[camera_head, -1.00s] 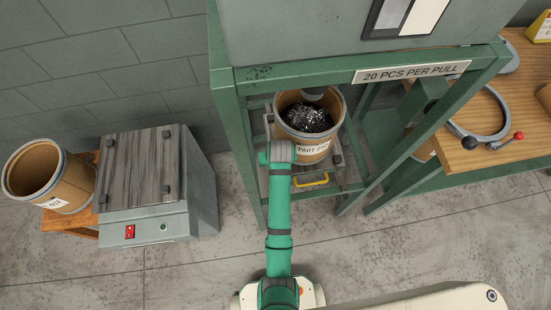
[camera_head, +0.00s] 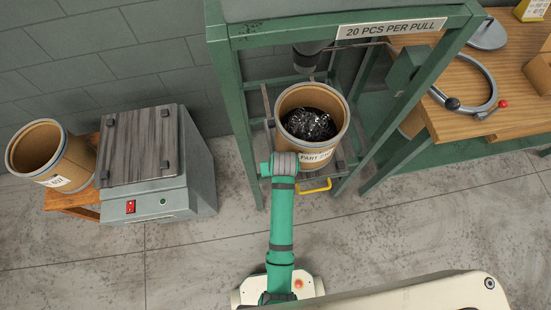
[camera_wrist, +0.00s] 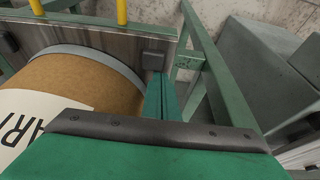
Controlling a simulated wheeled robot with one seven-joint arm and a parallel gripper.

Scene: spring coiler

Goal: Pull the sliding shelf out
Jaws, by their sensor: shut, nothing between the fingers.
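The sliding shelf (camera_head: 332,174) is a metal plate under the green frame, standing out toward me. Its yellow handle (camera_head: 315,187) is on the front edge; the handle's posts also show in the wrist view (camera_wrist: 121,12). A brown drum (camera_head: 283,117) with dark metal pieces inside stands on the shelf, clear of the dark spout (camera_head: 307,57). My gripper (camera_wrist: 159,80) is shut and empty, its fingers beside the drum near a dark corner block of the shelf, off the handle. Whether they touch it I cannot tell. In the head view my arm hides the fingers.
The green frame (camera_head: 240,120) has posts close on both sides of the shelf. A grey machine (camera_head: 200,165) and a second drum (camera_head: 65,160) stand at left. A wooden bench (camera_head: 490,60) with a ring-shaped tool is at right. Floor in front is open.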

